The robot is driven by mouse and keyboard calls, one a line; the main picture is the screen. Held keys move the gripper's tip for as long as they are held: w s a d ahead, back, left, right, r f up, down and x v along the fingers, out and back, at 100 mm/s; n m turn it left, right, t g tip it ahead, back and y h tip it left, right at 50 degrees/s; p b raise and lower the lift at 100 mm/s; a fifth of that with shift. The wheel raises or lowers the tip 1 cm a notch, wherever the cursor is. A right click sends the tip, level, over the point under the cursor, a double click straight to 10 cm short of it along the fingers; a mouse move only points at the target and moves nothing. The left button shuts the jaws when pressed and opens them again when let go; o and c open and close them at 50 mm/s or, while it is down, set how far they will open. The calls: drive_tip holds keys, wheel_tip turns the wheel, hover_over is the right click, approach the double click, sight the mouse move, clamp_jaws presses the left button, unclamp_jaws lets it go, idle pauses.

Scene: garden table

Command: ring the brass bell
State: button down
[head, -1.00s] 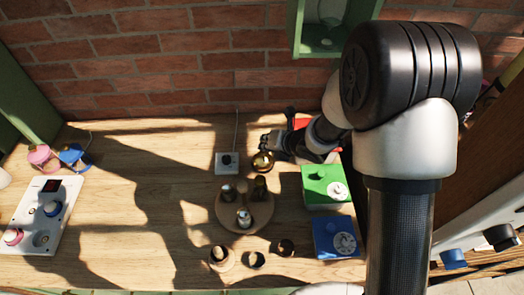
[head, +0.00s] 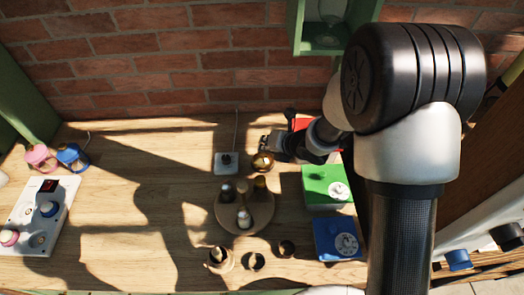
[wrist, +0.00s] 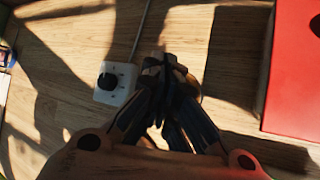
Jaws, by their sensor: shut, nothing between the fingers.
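The brass bell (head: 262,162) is a small, round, golden-brown thing on the wooden table, right of a white dial box. My gripper (head: 267,144) is shut and empty, just behind and above the bell in the head view. In the wrist view my closed fingertips (wrist: 165,66) point over the table and cover most of the bell; only a brownish edge shows beside them. I cannot tell whether the fingers touch it.
The white dial box (wrist: 116,83) with a cord is close left of my gripper. A red box (wrist: 293,68) is to the right. A round wooden tray (head: 243,226) with several small items is in front. Green (head: 318,199) and blue (head: 327,252) boxes stand front right.

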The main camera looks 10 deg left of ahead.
idle(0.3)
drive_tip(key=shift+r, duration=0.45)
wheel_tip(320, 180, up, 6)
drive_tip(key=p, duration=0.4)
idle(0.4)
idle(0.5)
